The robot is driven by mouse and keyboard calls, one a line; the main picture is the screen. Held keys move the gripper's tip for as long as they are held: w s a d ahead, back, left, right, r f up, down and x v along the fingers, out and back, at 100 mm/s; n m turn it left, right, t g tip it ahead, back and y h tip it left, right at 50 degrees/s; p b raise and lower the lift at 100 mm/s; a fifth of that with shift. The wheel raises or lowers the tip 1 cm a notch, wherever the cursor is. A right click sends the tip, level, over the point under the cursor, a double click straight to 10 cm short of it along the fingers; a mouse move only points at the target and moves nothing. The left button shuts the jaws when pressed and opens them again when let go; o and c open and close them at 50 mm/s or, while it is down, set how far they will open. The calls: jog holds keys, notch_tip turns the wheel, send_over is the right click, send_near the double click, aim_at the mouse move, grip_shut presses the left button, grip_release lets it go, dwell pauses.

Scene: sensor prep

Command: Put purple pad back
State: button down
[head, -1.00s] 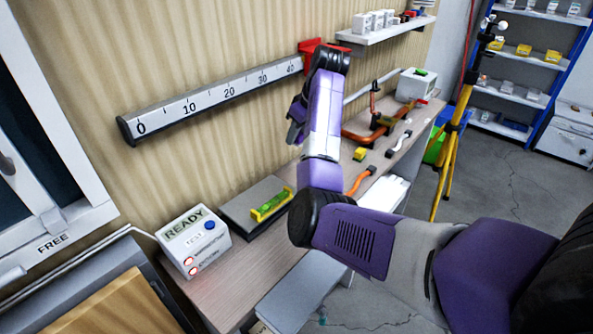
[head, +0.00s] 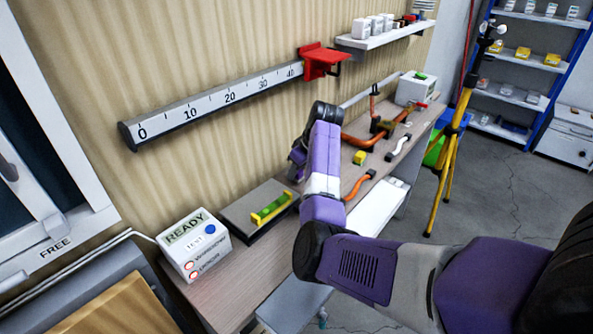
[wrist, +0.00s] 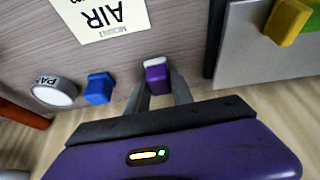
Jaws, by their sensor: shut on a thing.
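The purple pad (wrist: 156,76), a small block with a pale end, sits between my fingertips in the wrist view. My gripper (wrist: 160,88) is shut on it, over the wooden bench top (wrist: 190,40). I cannot tell whether the pad touches the bench. In the head view my gripper (head: 297,165) is low near the wall, behind the bench's middle; my arm hides the pad there. A blue block (wrist: 99,88) and a white round piece with partly readable lettering (wrist: 54,91) stand left of the pad in the wrist view.
A grey plate with a yellow-green level (head: 271,207) and a READY box (head: 193,245) are at the near end. A ruler rail (head: 215,100) with a red bracket (head: 322,62) is on the wall above.

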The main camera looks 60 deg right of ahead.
jog(key=c, duration=1.1)
grip_release()
jog(key=shift+f, duration=0.1)
jog(key=v, duration=1.2)
